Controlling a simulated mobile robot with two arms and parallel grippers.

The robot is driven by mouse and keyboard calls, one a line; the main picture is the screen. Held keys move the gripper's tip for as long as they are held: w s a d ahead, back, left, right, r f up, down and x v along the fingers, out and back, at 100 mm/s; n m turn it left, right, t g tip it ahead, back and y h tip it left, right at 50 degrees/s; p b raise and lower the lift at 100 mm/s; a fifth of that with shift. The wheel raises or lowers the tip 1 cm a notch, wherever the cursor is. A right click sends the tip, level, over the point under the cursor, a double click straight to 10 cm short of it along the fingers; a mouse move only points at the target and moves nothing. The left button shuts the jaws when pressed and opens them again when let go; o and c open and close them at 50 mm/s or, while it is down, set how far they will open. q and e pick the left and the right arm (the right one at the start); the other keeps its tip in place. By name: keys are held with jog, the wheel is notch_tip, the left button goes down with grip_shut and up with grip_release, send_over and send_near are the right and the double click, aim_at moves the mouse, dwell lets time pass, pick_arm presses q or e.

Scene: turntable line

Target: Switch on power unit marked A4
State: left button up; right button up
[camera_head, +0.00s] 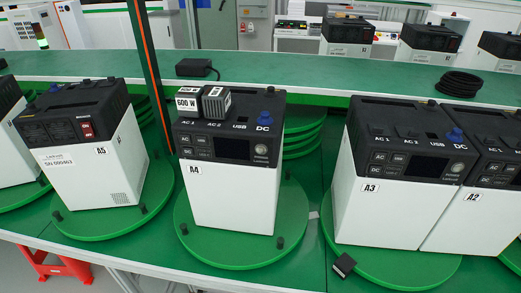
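The power unit marked A4 (234,204) stands upright on a green round turntable (215,247) near the middle. It has a white body, a black top and a front panel facing me. A round button (261,150) sits at the right of that panel, beside a dark screen (230,155). Its top carries AC 1, AC 2, USB and DC sockets, a blue cap (267,119) at DC, and two blocks, a white one labelled 600 W (188,103) and a grey one (216,105). Neither gripper is in view.
Unit A5 (98,172), with a red switch (87,130), stands left. Units A3 (385,205) and A2 (470,220) stand close together on the right. A small black block (344,265) lies at the front. A cable coil (459,83) and black adapter (196,68) lie behind.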

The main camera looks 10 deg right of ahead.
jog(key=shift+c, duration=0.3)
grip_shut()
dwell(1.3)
